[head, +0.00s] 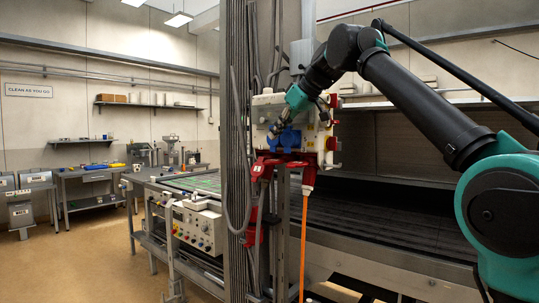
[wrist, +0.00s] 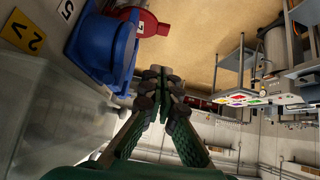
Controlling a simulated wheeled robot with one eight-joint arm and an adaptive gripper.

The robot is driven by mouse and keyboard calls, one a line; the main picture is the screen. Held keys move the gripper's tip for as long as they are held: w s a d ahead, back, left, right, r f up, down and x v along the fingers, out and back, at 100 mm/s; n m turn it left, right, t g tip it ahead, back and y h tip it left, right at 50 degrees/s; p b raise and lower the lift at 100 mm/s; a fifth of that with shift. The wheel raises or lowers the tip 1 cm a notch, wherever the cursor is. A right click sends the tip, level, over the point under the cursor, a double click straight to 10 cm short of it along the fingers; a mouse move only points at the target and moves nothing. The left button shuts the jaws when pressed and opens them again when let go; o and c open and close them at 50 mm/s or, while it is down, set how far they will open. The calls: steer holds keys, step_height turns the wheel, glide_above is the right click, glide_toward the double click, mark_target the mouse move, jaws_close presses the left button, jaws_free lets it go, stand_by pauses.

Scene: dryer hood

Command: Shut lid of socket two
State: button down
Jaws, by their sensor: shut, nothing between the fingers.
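The socket box (head: 322,118) is a pale panel on the metal post, with blue and red sockets. A blue socket (head: 287,138) is on its front, with red sockets (head: 265,165) below. In the wrist view the blue socket (wrist: 98,42) is at upper left, with a red one (wrist: 140,17) beyond it.
An orange cable (head: 304,235) hangs from a red plug under the box. Grey vertical cables and the post (head: 236,130) stand left of it. A control bench (head: 198,225) is at lower left, and a dark slatted bed (head: 385,215) lies behind at right.

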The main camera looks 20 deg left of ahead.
mark_target(273, 162)
steer(key=x, duration=0.3)
steer(key=shift+w+a+f, duration=0.1)
steer(key=shift+a+f, duration=0.15)
steer(key=shift+w+f, duration=0.15)
steer(key=shift+f, duration=1.9)
steer(key=shift+f, duration=0.15)
